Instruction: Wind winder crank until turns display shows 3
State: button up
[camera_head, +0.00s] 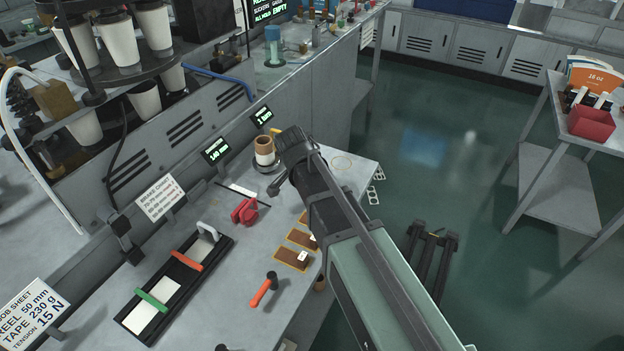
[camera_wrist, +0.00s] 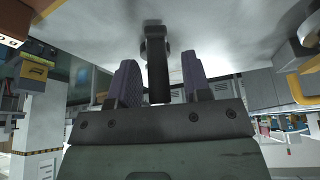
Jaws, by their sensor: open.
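In the head view a brown reel (camera_head: 264,148) stands on the winder (camera_head: 267,165) near the bench's far right corner. Behind it is a small display (camera_head: 262,116); its figures look like a 1, but the text is too small to read surely. In the wrist view my gripper (camera_wrist: 160,75) is open, with two purple fingers apart. A dark upright post with a rounded end, which looks like the crank handle (camera_wrist: 156,52), stands between the fingers with gaps beside it. In the head view my wrist hides the crank and my fingertips.
A second display (camera_head: 215,150) stands left of the winder. A red tool (camera_head: 244,211), an orange-handled hammer (camera_head: 264,288) and a black fixture (camera_head: 175,285) with green and orange bars lie on the bench (camera_head: 215,310). A side table (camera_head: 553,180) stands at right across open floor.

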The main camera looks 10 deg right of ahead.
jog(key=p+v, duration=0.9)
jog(key=v, duration=0.1)
jog(key=shift+r+p, duration=0.35)
jog(key=shift+s, duration=0.1)
jog(key=s+d+f+n+g+y, duration=0.1)
jog(key=s+d+n+g+y, duration=0.2)
jog(key=s+d+n, duration=0.7)
jog(key=s, duration=0.3)
jog(key=shift+s+d+y, duration=0.25)
jog(key=shift+s+y, duration=0.05)
jog(key=shift+s, duration=0.05)
